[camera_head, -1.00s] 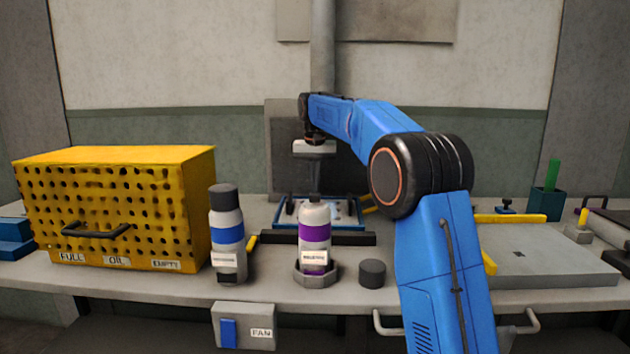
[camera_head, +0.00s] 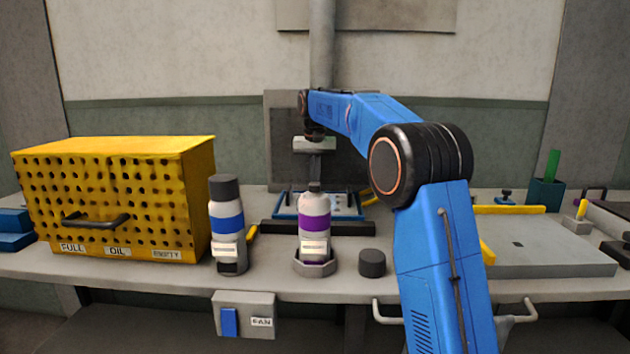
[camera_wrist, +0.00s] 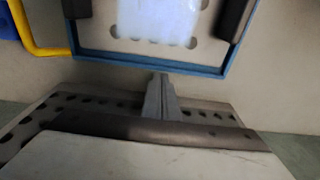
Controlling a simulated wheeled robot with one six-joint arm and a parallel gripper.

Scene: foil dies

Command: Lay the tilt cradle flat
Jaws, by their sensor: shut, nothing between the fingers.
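The tilt cradle appears to be the blue-framed tray (camera_head: 290,213) at the back middle of the bench, with a yellow handle (camera_head: 370,199) at its right. The bottle and dark bar in front hide part of it, and I cannot tell its exact slope. In the wrist view its blue rim (camera_wrist: 150,66) surrounds a pale sheet (camera_wrist: 158,20) with dark blocks at both sides. My gripper (camera_head: 316,178) hangs above the cradle, pointing down, shut and empty. In the wrist view its closed fingertips (camera_wrist: 160,78) appear just outside the near rim; contact is unclear.
A purple-banded bottle (camera_head: 314,224) in a grey holder and a blue-banded bottle (camera_head: 226,225) stand in front. A dark cylinder (camera_head: 372,263) is beside them. A yellow perforated box (camera_head: 110,200) fills the left. A grey plate (camera_head: 550,247) lies at the right.

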